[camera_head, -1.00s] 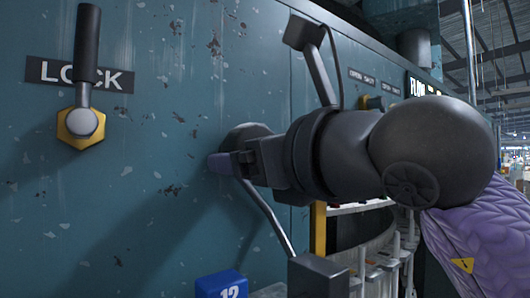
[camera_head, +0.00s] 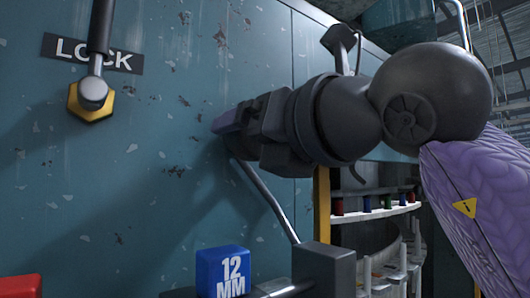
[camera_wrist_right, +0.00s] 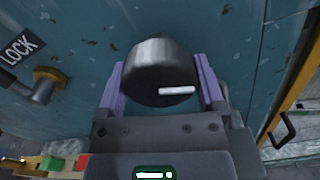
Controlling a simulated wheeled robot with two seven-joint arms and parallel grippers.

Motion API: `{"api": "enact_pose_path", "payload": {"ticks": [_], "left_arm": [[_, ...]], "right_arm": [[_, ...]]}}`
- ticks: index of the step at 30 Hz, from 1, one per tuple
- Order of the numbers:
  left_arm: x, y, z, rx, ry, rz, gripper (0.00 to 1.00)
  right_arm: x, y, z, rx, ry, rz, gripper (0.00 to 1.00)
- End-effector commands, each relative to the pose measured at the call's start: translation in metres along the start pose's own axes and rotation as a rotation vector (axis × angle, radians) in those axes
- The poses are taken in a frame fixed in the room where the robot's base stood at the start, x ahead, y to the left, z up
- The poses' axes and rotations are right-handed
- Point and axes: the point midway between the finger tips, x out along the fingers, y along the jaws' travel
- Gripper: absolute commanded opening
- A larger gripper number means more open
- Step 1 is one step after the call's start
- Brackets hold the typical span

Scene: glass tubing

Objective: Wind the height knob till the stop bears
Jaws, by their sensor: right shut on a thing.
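My right gripper (camera_head: 228,122) reaches the blue panel in the head view, its purple fingers against the panel side. In the right wrist view, a dark round knob (camera_wrist_right: 158,70) with a white bar mark (camera_wrist_right: 177,91) on its face sits between the two purple fingers, one on each side. The gripper is shut on it. The mark lies near level, right of the knob's middle. In the head view the knob is hidden behind the gripper. No part that I can name as the stop shows clearly. My left gripper is not in view.
A LOCK plate (camera_head: 92,53) and a lever on a yellow hex base (camera_head: 90,102) are at the panel's left. A blue 12 MM block (camera_head: 222,270) and a red block (camera_head: 20,287) stand below. A metal rod (camera_head: 265,200) slants down to a dark block (camera_head: 325,268). A rack (camera_head: 375,214) stands right.

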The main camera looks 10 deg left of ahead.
Motion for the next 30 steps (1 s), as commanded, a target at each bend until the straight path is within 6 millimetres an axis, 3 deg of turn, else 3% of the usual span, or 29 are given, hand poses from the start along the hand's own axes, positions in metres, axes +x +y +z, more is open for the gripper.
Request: {"api": "enact_pose_path", "payload": {"ticks": [10,27,28,30], "left_arm": [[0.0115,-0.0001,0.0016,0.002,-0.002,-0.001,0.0],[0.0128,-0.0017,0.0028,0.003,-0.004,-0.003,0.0],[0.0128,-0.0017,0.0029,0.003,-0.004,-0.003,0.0],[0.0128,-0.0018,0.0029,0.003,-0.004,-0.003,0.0]], "right_arm": [[-0.0003,0.0002,0.0002,0.152,-0.002,0.001,0.29],[-0.0005,0.0007,0.0016,0.184,-0.004,0.001,0.29],[-0.0005,0.0007,0.0016,0.184,-0.004,0.001,0.9],[-0.0005,0.0007,0.0015,0.184,-0.004,0.001,1.0]]}}
